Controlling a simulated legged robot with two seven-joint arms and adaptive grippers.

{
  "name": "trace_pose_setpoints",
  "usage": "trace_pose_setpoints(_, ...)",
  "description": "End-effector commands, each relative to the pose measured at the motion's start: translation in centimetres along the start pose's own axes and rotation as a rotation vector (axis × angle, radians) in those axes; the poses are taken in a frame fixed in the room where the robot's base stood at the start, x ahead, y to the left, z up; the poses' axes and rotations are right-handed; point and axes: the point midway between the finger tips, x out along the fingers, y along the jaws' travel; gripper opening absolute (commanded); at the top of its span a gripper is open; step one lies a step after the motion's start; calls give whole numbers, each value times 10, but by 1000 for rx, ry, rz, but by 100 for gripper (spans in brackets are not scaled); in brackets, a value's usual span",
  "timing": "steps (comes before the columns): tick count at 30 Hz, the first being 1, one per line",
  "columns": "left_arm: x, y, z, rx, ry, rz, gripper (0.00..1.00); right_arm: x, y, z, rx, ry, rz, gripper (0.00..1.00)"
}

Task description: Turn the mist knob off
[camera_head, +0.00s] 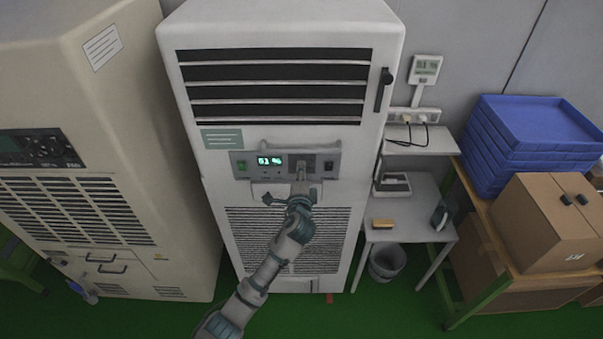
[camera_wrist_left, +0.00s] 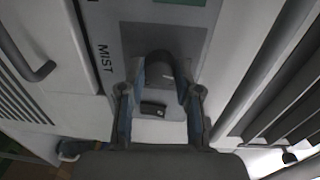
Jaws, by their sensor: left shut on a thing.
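The mist knob (camera_wrist_left: 158,64) is a dark rounded knob on a grey plate beside the printed word MIST in the left wrist view. My left gripper (camera_wrist_left: 161,88) is shut on it, with one blue-grey finger on each side. In the head view my left gripper (camera_head: 297,188) reaches up to the control panel (camera_head: 260,174) of the tall white cabinet (camera_head: 285,25) and hides the knob. The knob's exact turn angle cannot be told. My right gripper is not in view.
The panel has a lit green display (camera_head: 270,160). A beige machine (camera_head: 120,120) stands close on the left. On the right are a small grey table (camera_head: 410,205), a bin (camera_head: 387,262), blue crates (camera_head: 530,130) and cardboard boxes (camera_head: 545,220). Green floor is open in front.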

Motion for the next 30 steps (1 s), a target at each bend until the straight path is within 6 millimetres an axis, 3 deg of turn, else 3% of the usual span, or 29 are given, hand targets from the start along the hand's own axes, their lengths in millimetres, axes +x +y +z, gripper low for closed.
trace_pose_setpoints(1,-1,9,-1,-30,2,15,0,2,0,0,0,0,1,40)
trace_pose_setpoints(12,0,9,0,-171,8,13,0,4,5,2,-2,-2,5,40)
trace_pose_setpoints(28,0,10,0,-189,8,15,0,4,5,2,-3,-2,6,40)
trace_pose_setpoints(29,0,10,0,-189,8,15,40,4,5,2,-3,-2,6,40)
trace_pose_setpoints(30,0,10,0,-189,7,14,50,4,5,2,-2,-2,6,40)
